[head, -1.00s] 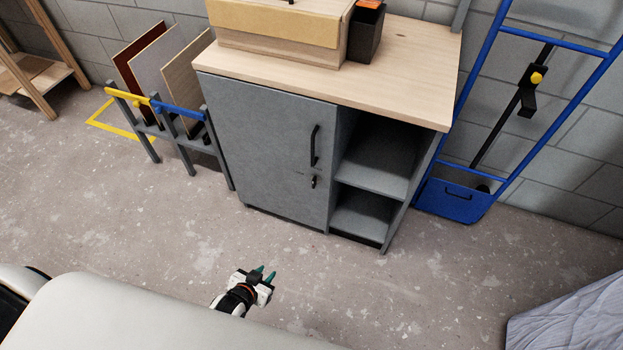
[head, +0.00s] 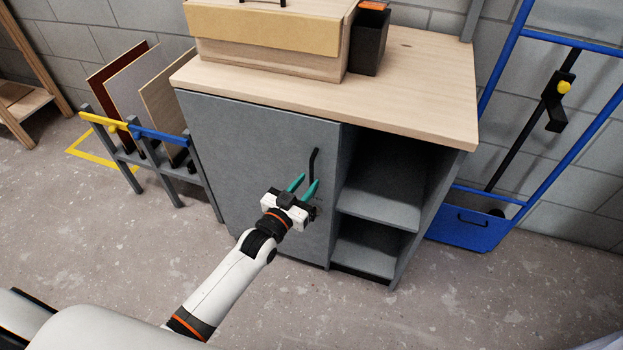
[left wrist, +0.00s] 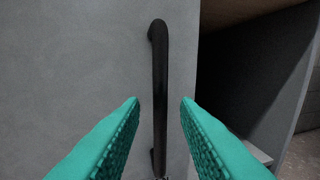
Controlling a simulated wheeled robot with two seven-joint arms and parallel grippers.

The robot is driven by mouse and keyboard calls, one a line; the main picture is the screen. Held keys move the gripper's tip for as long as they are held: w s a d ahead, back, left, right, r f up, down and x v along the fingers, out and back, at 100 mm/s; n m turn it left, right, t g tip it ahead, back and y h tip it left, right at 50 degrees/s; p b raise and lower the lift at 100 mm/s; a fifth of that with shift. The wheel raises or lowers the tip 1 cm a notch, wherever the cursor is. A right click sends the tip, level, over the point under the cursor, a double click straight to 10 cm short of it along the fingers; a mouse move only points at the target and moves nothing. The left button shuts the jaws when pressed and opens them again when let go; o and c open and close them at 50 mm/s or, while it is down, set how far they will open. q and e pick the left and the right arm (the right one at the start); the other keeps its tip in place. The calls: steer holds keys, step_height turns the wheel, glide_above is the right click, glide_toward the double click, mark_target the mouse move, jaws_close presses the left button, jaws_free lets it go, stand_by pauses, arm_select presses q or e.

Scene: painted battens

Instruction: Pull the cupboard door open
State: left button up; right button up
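The grey cupboard door (head: 255,150) is shut, on the left of the cupboard front. Its upright black handle (head: 314,166) is near the door's right edge. In the left wrist view the handle (left wrist: 160,95) stands between the two green fingers, with a gap on both sides. My left gripper (head: 305,183) is open in front of the handle's lower part and partly hides it. The fingers in the left wrist view (left wrist: 160,100) hold nothing. The lock below the handle is mostly hidden by the gripper. My right gripper is not in view.
Open shelves (head: 381,202) are right of the door. A wooden box (head: 270,50) and a black bin (head: 369,42) stand on the worktop (head: 420,95). A panel rack (head: 150,135) is at the left, a blue trolley (head: 470,230) at the right. The floor in front is clear.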

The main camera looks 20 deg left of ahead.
mark_target(311, 178)
arm_select(q)
steer(key=shift+x, duration=1.6)
jaws_close()
